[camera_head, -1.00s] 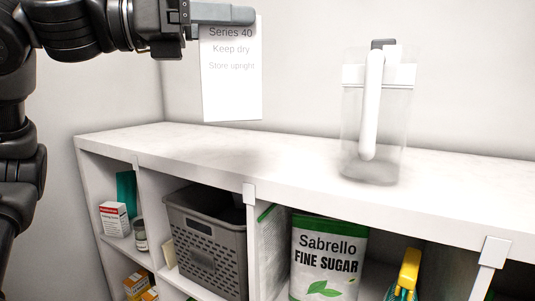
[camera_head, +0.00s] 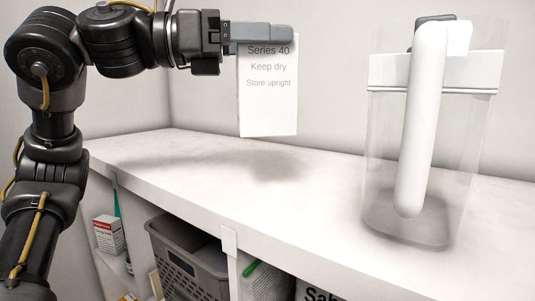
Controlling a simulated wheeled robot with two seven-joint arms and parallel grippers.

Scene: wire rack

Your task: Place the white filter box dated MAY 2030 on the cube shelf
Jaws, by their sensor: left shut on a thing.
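My left gripper (camera_head: 262,38) is shut on the top of a white box (camera_head: 268,105) and holds it upright. The box face reads "Series 40", "Keep dry" and "Store upright"; no date shows, and its top part is hidden by the gripper. The box hangs above the white top of the cube shelf (camera_head: 220,190), with a shadow on the surface below and a little left of it. My right gripper is not in view.
A clear pitcher (camera_head: 430,160) with a white handle stands on the shelf top at the right. Cubbies below hold a grey basket (camera_head: 185,265), a small red-and-white box (camera_head: 108,235) and a partly seen sugar bag (camera_head: 320,293). The shelf top left of the pitcher is clear.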

